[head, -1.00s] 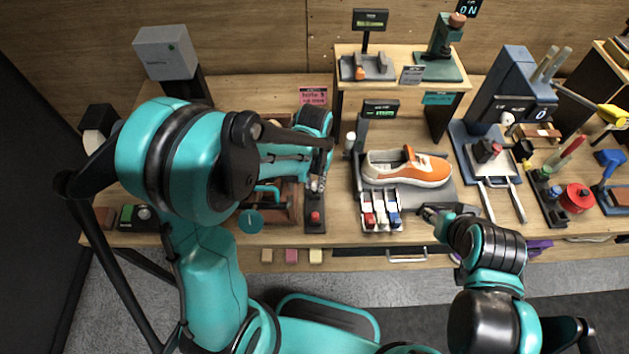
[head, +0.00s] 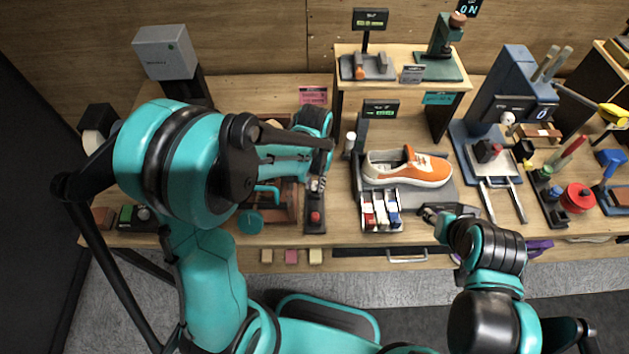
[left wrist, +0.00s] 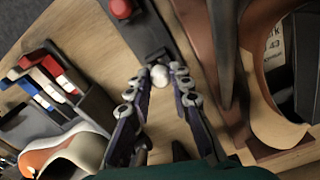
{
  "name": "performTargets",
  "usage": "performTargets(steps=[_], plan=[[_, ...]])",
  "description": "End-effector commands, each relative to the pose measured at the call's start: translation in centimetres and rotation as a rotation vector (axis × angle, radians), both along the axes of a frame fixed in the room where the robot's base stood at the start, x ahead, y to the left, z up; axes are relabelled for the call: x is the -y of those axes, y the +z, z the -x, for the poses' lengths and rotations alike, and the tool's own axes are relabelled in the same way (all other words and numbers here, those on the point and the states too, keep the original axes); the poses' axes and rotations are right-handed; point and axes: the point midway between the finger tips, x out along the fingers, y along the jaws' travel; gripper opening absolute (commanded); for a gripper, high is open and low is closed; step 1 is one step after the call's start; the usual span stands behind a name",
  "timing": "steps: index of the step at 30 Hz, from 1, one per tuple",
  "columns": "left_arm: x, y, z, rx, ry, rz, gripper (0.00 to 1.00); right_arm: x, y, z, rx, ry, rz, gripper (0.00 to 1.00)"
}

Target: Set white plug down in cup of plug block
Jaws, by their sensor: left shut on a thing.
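The white plug (left wrist: 160,76) is between the fingertips of my left gripper (left wrist: 161,70) in the left wrist view. My left gripper is shut on it, and the fingers hide part of it. The dark plug block (left wrist: 145,35) lies directly beyond the plug, with a red piece (left wrist: 121,8) on its other end. In the head view, my left gripper (head: 317,184) is over the far end of the plug block (head: 315,227). The cup is covered, so I cannot tell whether the plug is inside it. My right gripper (head: 430,213) is right of the rack, its jaws unclear.
The orange and white sneaker (head: 407,168) lies right of the plug block. A rack (head: 382,228) with red, white and blue pieces stands in front of it. A brown wooden box (head: 292,212) stands close to the block's left side. A white-capped bottle (head: 350,141) stands behind.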

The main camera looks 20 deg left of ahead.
Motion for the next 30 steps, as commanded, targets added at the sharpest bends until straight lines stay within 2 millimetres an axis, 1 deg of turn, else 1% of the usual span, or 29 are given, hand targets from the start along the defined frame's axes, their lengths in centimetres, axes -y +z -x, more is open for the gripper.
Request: performTargets(steps=[30], plan=[[0.0,-2.7,0.0,0.000,0.000,0.000,0.04,0.0,-2.3,0.0,0.000,0.000,0.000,0.40]])
